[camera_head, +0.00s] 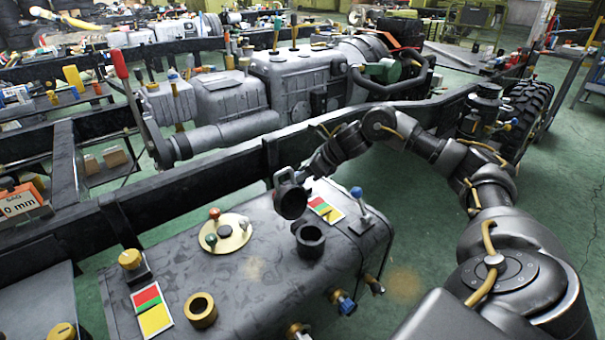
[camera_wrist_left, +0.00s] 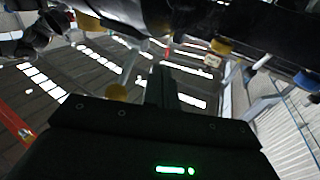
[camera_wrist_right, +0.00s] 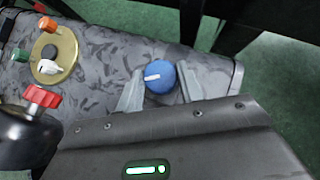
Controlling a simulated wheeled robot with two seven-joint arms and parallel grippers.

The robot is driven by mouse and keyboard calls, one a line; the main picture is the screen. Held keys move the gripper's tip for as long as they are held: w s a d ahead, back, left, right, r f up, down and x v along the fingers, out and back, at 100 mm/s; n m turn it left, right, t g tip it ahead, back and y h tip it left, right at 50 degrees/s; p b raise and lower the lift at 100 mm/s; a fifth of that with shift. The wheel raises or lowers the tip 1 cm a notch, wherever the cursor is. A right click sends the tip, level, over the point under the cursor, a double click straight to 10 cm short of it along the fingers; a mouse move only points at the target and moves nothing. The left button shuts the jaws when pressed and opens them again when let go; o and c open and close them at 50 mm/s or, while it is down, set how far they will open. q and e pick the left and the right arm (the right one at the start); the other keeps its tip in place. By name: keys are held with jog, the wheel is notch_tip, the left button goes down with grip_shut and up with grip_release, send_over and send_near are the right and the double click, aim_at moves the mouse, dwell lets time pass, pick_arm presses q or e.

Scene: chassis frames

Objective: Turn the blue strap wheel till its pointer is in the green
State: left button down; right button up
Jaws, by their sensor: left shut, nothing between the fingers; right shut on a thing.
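The blue strap wheel (camera_wrist_right: 160,77) shows in the right wrist view, on the grey mottled tank top. Its white pointer mark points left. My right gripper (camera_wrist_right: 159,70) is shut on it, with one grey finger on each side. In the head view, my right arm reaches over the tank from the right, with its gripper (camera_head: 297,183) low at the back edge; the wheel cannot be made out there. A card with red, green and yellow fields (camera_head: 325,208) lies beside it; which field the pointer meets cannot be told. My left gripper (camera_wrist_left: 163,88) is shut and empty, away from the tank.
The tank (camera_head: 255,270) also carries a brass disc with coloured knobs (camera_head: 228,234), a black neck (camera_head: 310,241), a blue-tipped lever (camera_head: 357,193), a yellow wheel (camera_head: 130,259) and a brass ring (camera_head: 201,310). A black chassis rail (camera_head: 200,190) runs close behind.

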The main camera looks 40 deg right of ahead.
jog(key=m+h+p, duration=0.1)
jog(key=m+p, duration=0.1)
jog(key=m+h+p, duration=0.1)
jog(key=shift+a+r+m+t+h, duration=0.2)
jog(key=shift+a+m+t+h, duration=0.1)
jog(key=shift+t, duration=0.1)
jog(key=m+h+p, duration=0.2)
jog(key=m+p, duration=0.1)
pick_arm(q)
jog(key=s+a+f+n+g+y, duration=0.2)
jog(key=s+a+f+g+y, duration=0.2)
jog(key=f, duration=0.4)
jog(key=s+a+f+n+g+y, duration=0.1)
jog(key=s+a+f+g+y, duration=0.3)
jog(key=s+a+f+g, duration=0.2)
jog(key=shift+s+a+f+n+g+p, duration=0.25)
jog(key=shift+a+f+n+g+p, duration=0.15)
jog(key=shift+a+f+g, duration=0.9)
pick_arm(e)
jog(key=shift+f+h, duration=0.15)
jog(key=shift+h, duration=0.15)
pick_arm(q)
jog(key=shift+a+r, duration=0.25)
pick_arm(e)
jog(key=o, duration=1)
jog(key=shift+s, duration=0.1)
